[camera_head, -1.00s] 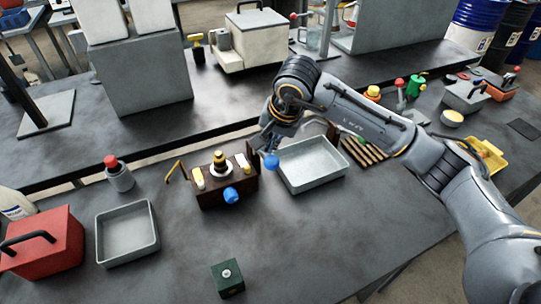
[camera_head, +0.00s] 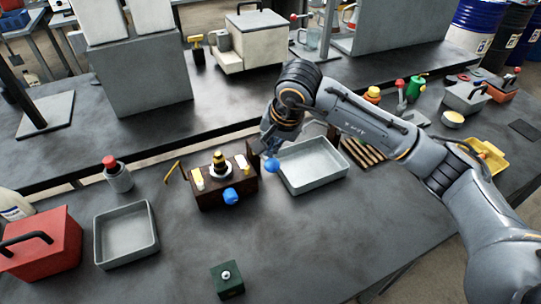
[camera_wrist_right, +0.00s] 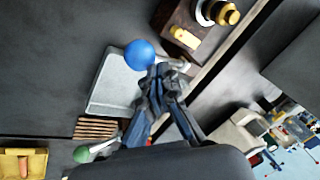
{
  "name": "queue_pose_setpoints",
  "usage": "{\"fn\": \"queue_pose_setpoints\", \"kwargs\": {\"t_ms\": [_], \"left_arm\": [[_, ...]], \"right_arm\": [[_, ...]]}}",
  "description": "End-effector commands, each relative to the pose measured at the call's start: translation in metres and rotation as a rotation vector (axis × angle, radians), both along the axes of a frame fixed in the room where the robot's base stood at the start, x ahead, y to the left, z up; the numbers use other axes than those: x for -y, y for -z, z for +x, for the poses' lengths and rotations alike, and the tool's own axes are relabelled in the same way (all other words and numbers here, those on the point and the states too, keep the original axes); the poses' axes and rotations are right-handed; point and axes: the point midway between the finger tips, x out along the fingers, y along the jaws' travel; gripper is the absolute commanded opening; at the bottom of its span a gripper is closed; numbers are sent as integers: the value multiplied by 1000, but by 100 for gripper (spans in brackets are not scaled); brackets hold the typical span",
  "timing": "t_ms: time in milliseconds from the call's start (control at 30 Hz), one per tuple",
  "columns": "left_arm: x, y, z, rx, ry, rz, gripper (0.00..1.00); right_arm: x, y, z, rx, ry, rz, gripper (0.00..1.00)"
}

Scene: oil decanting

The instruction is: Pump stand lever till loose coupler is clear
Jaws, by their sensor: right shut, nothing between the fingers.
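The dark brown stand (camera_head: 211,199) is on the near bench, with a black and yellow fitting (camera_head: 219,162) upright on top and a blue knob (camera_head: 231,196) on its front. A lever with a blue ball end (camera_head: 271,165) is at its right side; the ball also shows in the right wrist view (camera_wrist_right: 139,54). My right gripper (camera_head: 268,146) is shut and empty, its fingertips close by the ball; I cannot tell if they touch. A green block (camera_head: 228,284) with a silver fitting (camera_head: 226,274) sits nearer the front. I cannot tell which fitting is the loose coupler.
A grey tray (camera_head: 318,185) lies right of the stand, and another grey tray (camera_head: 98,245) is to the left. A red toolbox (camera_head: 62,250) and a red-capped can (camera_head: 118,178) stand further left. The bench in front of the stand is mostly clear.

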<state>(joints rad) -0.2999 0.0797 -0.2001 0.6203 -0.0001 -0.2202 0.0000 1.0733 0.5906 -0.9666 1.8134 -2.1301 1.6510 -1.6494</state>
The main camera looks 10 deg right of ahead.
Motion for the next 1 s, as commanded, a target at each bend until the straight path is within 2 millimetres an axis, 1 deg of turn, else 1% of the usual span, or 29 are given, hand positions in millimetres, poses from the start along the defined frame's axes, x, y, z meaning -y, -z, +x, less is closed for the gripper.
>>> {"fn": "queue_pose_setpoints", "kwargs": {"t_ms": [1000], "left_arm": [[0,12,0,0,0,0,0]], "right_arm": [[1,12,-5,-1,0,0,0]]}}
